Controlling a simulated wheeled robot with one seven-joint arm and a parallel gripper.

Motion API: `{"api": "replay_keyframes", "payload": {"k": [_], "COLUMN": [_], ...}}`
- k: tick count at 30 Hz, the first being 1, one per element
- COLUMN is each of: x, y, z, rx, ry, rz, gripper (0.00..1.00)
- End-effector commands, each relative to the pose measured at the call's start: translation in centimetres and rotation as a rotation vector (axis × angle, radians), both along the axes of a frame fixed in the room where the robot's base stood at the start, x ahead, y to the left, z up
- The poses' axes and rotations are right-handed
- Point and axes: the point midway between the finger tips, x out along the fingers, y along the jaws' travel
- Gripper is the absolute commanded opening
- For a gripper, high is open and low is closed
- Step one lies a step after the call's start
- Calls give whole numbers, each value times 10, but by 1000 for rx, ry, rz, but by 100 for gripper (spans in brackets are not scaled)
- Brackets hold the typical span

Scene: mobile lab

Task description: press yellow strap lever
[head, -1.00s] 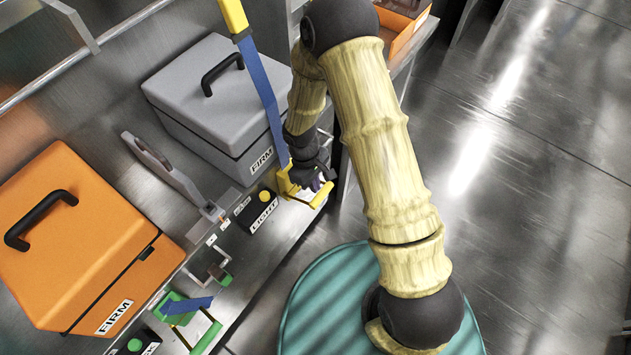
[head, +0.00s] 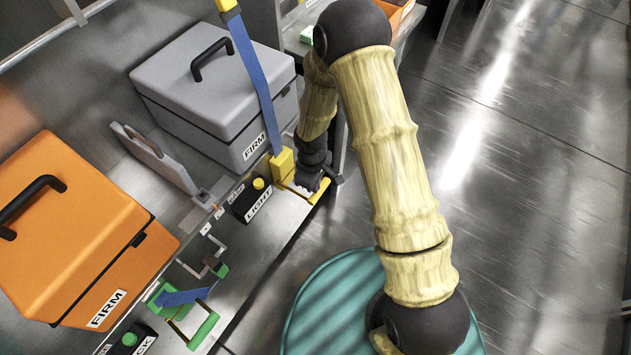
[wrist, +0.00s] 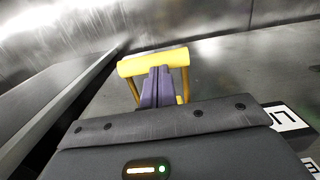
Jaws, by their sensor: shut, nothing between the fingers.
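The yellow strap lever (head: 318,191) is a bar on two side arms, at the lower end of the blue strap (head: 258,95) in the head view. It sticks out over the shelf's front edge from a yellow buckle (head: 282,164). In the wrist view the lever's thick yellow bar (wrist: 152,61) lies across the view just past my fingertips. My gripper (wrist: 160,72) is shut and empty, its purple fingers side by side. Their tips overlap the bar in that view; I cannot tell if they touch it. In the head view my dark gripper (head: 310,180) is at the lever and its fingertips are hidden.
The strap runs over a grey case (head: 205,75) marked FIRM. A black box (head: 250,200) marked LIGHT with a yellow button is left of the lever. A green lever (head: 205,328) with a blue strap and an orange case (head: 70,225) stand nearer. Open floor (head: 520,200) lies right.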

Motion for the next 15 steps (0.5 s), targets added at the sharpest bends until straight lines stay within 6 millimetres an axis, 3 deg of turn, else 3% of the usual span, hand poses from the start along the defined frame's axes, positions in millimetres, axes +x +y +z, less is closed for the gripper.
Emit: {"api": "replay_keyframes", "payload": {"k": [6, 15], "x": [-2, -3], "y": [-13, -16], "z": [-25, -42], "rx": [-3, -5], "ry": [2, 3], "rz": [-16, -16], "gripper": [0, 0]}}
